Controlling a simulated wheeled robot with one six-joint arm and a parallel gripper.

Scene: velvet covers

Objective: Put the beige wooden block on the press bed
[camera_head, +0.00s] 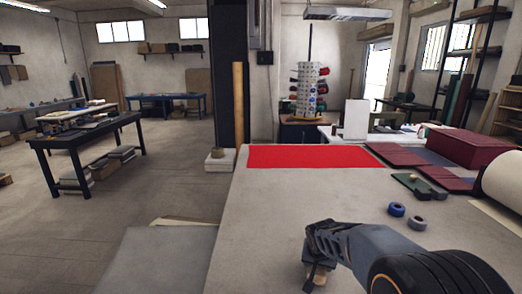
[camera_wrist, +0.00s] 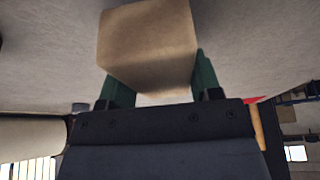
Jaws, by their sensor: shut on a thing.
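My gripper (camera_head: 314,278) is low over the front part of the grey worktable (camera_head: 265,215) in the head view. In the wrist view its two green fingers (camera_wrist: 152,75) are shut on the beige wooden block (camera_wrist: 147,45), one on each side. In the head view the block is mostly hidden by my gripper. I cannot tell whether the block touches the tabletop. A flat bright red rectangle (camera_head: 310,156) lies at the back of the table, beyond my gripper. I cannot tell for sure whether it is the press bed.
A blue ring (camera_head: 396,209) and a grey ring (camera_head: 417,222) lie right of my arm. Behind them are a green piece (camera_head: 420,188), maroon covers (camera_head: 440,175), a maroon box (camera_head: 475,148) and a white roll (camera_head: 503,180). The tabletop between my gripper and the red rectangle is clear.

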